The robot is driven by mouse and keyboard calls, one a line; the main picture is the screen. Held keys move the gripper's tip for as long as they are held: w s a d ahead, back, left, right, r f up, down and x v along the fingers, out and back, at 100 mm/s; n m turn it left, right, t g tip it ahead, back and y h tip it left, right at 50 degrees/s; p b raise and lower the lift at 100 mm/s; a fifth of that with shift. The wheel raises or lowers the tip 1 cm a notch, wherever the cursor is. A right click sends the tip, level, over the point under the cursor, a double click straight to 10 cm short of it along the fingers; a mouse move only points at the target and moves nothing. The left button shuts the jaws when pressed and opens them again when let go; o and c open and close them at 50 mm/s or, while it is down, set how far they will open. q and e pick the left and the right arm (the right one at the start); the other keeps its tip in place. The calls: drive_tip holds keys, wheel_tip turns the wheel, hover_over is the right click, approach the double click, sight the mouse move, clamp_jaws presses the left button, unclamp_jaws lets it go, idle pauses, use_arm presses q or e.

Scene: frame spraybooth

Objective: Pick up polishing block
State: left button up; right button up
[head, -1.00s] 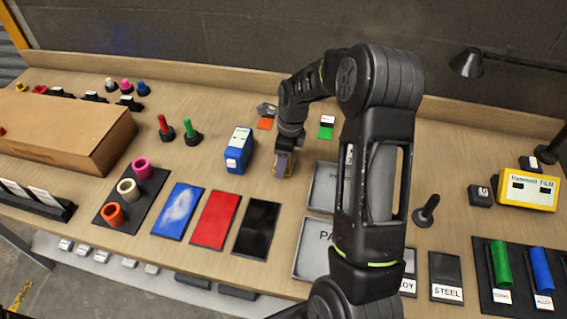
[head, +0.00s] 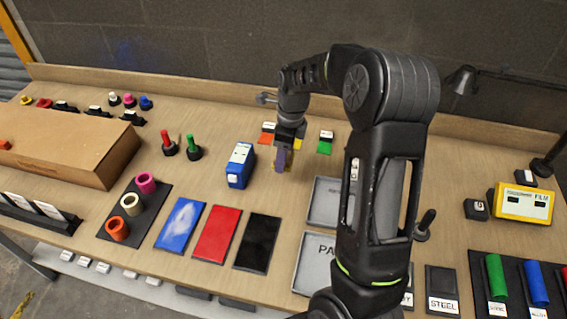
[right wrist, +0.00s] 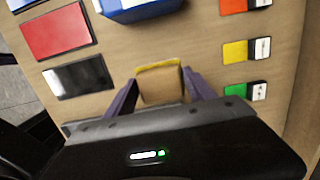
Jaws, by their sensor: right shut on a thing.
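The polishing block, a small tan block with a yellow edge, is between the purple fingers of my right gripper in the right wrist view (right wrist: 160,84). My right gripper (right wrist: 152,95) is shut on it, with one finger on each side. In the head view my right gripper (head: 284,157) holds the block above the bench, right of the blue box (head: 240,166). There the fingers mostly hide the block. My left gripper is not in view.
Blue, red (head: 217,235) and black (head: 258,243) panels lie in front. Grey trays (head: 322,218) lie to the right, partly behind my arm. Orange and green (head: 325,147) tabs lie behind the gripper. A cardboard box (head: 65,150) stands at the left.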

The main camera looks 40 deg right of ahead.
drive_tip(key=shift+r, duration=0.6)
